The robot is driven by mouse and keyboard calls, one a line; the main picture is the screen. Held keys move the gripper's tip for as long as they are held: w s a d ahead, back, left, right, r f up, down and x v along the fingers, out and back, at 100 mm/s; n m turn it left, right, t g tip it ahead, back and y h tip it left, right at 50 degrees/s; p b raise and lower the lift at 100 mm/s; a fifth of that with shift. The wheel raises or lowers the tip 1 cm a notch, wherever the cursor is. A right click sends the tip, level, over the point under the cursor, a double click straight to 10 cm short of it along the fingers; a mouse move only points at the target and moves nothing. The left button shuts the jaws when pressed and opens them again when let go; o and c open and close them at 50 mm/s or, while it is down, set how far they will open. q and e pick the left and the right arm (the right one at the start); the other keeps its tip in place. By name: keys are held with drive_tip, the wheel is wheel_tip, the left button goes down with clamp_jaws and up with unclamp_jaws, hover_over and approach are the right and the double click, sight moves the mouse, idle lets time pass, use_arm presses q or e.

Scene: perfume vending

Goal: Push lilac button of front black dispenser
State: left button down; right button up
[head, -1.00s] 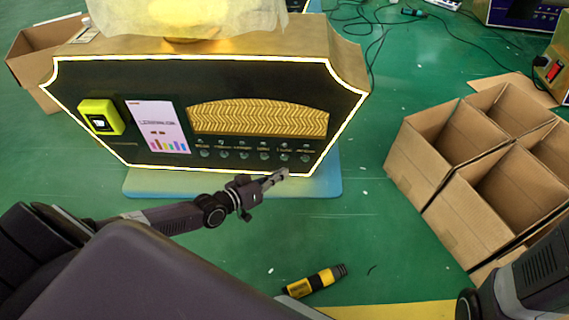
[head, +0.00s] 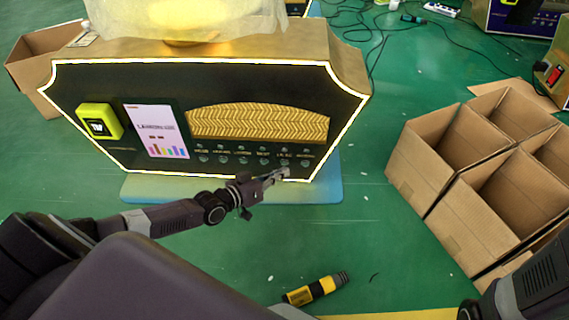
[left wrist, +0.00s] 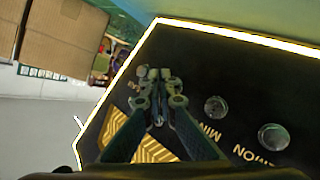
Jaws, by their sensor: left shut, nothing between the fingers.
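The front black dispenser (head: 160,84) has a black panel with a glowing white edge, and a row of small round buttons low on it. The lilac button (head: 284,162) seems to be the second from the right; its label is blurred. My left gripper (head: 284,173) is shut and empty, its tips just below that button. In the left wrist view the shut fingertips (left wrist: 158,75) are in front of the panel and cover part of the row. Two round buttons show to their right. I cannot tell whether the tips touch the panel. My right gripper is out of view.
Open cardboard boxes (head: 450,200) stand to the right. A yellow and black tool (head: 315,289) lies on the green floor in front. A yellow square unit (head: 99,122) and a screen (head: 156,131) are on the panel's left. Cables lie behind.

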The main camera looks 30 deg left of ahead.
use_arm(q)
drive_tip(key=shift+w, duration=0.1)
idle(0.7)
drive_tip(key=shift+w+a+b, duration=0.2)
drive_tip(key=shift+w+b, duration=0.1)
drive_tip(key=shift+w+a+b, duration=0.15)
drive_tip(key=shift+w+b, duration=0.2)
drive_tip(key=shift+w, duration=0.1)
idle(0.7)
drive_tip(key=shift+s, duration=0.1)
drive_tip(key=shift+s+r+p, duration=0.15)
drive_tip(key=shift+s+p, duration=0.15)
drive_tip(key=shift+p, duration=0.3)
drive_tip(key=shift+s+d+p, duration=0.3)
drive_tip(key=shift+s+d, duration=0.05)
drive_tip(key=shift+s, duration=0.05)
